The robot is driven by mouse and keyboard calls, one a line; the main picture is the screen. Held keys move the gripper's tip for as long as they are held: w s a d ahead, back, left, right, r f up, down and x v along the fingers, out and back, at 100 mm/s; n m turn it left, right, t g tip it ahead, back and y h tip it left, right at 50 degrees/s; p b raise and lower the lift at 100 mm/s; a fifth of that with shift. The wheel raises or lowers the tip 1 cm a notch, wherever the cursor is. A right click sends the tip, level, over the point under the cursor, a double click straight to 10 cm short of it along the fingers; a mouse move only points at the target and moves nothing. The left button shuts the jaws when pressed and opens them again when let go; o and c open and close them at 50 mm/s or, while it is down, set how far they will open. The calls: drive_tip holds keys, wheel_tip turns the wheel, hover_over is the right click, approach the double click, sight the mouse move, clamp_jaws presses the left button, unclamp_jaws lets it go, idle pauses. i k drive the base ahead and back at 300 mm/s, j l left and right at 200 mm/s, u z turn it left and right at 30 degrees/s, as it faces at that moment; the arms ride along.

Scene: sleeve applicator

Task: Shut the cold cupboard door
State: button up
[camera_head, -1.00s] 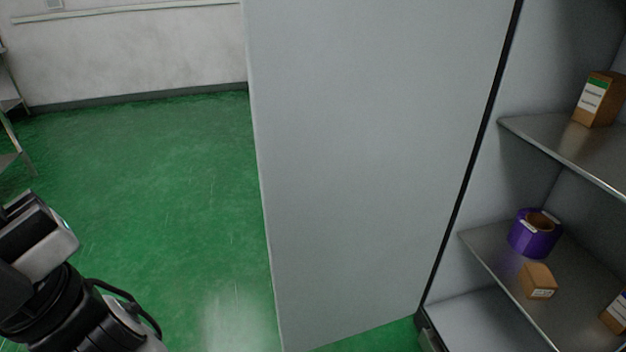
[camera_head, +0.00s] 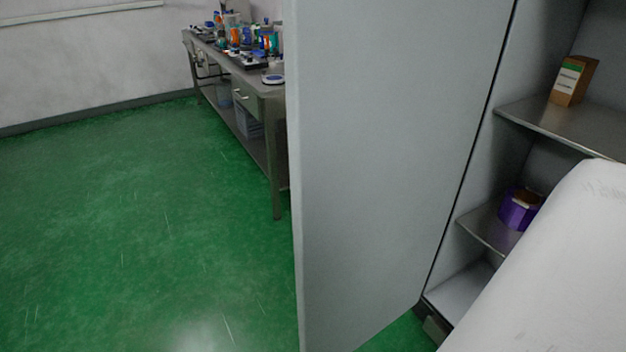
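The cold cupboard door (camera_head: 385,170) is a tall flat grey panel standing open in the middle of the head view. Its hinge side runs along the dark seam on the right, and its free edge is on the left. The cold cupboard (camera_head: 462,308) is open behind the seam, with its inside showing at the right. My gripper is out of the picture. A white rounded surface, apparently a link of my arm, fills the lower right and hides part of the cupboard's lower shelves.
A brown box (camera_head: 573,81) stands on the upper shelf (camera_head: 560,122). A purple roll (camera_head: 517,208) sits on the shelf below, partly hidden. A workbench (camera_head: 262,92) with several bottles and tools stands behind the door's free edge. The green floor (camera_head: 140,230) at left is clear.

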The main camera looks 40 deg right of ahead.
sight(386, 99)
drive_tip(key=i+j, duration=0.2)
drive_tip(key=i, duration=0.3)
drive_tip(key=i+j, duration=0.2)
drive_tip(key=i, duration=0.3)
drive_tip(key=i+z, duration=0.2)
drive_tip(key=z, duration=0.3)
drive_tip(key=i+z, duration=0.2)
drive_tip(key=z, duration=0.25)
drive_tip(key=i+j+z, duration=0.1)
drive_tip(key=z, duration=0.4)
drive_tip(key=i+j+z, duration=0.2)
drive_tip(key=z, duration=0.25)
drive_tip(key=i+j+z, duration=0.1)
drive_tip(key=j+z, duration=0.15)
drive_tip(key=z, duration=0.25)
drive_tip(key=i+j+z, duration=0.1)
drive_tip(key=j+z, duration=0.15)
drive_tip(key=z, duration=0.2)
drive_tip(key=j+z, duration=0.3)
drive_tip(key=z, duration=0.2)
drive_tip(key=j+z, duration=0.55)
drive_tip(key=j, duration=0.15)
drive_tip(key=k+j+z, duration=0.1)
drive_tip(key=k+j, duration=0.7)
drive_tip(key=j, duration=0.2)
drive_tip(key=z, duration=0.05)
